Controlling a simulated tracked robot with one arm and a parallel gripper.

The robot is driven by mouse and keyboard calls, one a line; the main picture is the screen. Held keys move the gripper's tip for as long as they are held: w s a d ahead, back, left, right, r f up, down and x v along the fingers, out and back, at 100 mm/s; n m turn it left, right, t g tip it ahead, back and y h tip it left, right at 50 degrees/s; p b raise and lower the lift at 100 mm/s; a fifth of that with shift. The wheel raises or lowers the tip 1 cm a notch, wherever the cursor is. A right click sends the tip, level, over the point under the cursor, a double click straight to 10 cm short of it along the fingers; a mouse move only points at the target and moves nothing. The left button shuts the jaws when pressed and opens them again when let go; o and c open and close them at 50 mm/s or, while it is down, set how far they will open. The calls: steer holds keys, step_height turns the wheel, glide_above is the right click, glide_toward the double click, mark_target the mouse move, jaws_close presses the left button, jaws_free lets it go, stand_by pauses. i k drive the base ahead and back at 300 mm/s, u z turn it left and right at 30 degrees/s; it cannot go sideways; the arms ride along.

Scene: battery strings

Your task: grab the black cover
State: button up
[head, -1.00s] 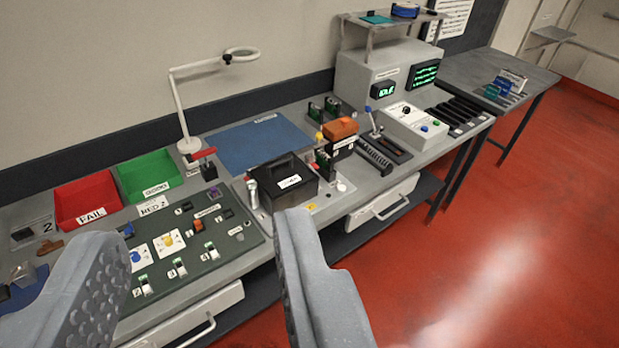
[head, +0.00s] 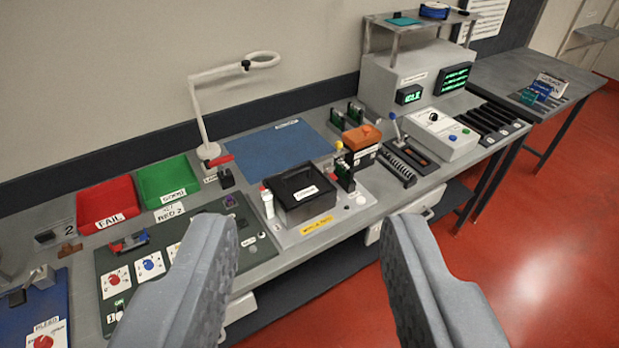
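The underside of the cover is hidden.
A white bottle with a red cap (head: 267,202) stands close left of the cover. An orange-topped block (head: 362,138) and small upright parts (head: 345,172) stand close right. Red (head: 108,204) and green (head: 167,183) bins and a lamp (head: 200,110) are farther left. The blue mat (head: 268,154) behind is clear.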

mark_target(295, 188)
steer(key=i, duration=0.85)
steer(key=u, duration=0.1)
steer(key=k, duration=1.05)
steer(key=z, duration=0.55)
steer(key=i, duration=1.1)
steer(key=u, duration=0.35)
steer(key=i, duration=0.7)
steer(key=u, duration=0.6)
